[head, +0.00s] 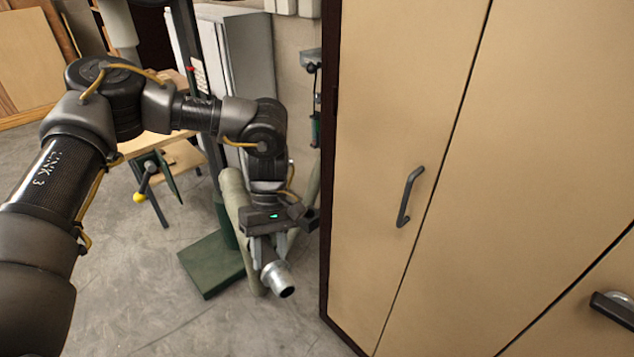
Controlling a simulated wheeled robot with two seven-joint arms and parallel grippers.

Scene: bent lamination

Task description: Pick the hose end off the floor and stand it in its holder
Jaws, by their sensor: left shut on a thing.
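My left gripper (265,252) reaches in from the left and points down, low beside the tan cabinet. It is shut on the hose end (279,279), a short metal tube with a dark open mouth. The hose end is tilted, with its mouth toward the camera and down to the right. A pale beige hose (238,215) runs up and down just left of the gripper, and part of it is hidden behind my wrist. I cannot make out the holder for certain. My right gripper is not in view.
A tan cabinet (425,130) with dark handles fills the right side, close to my gripper. A green base plate (212,263) with a dark post stands on the floor behind. A wooden bench (150,143) is at the back left. Bare grey floor (160,315) lies in front.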

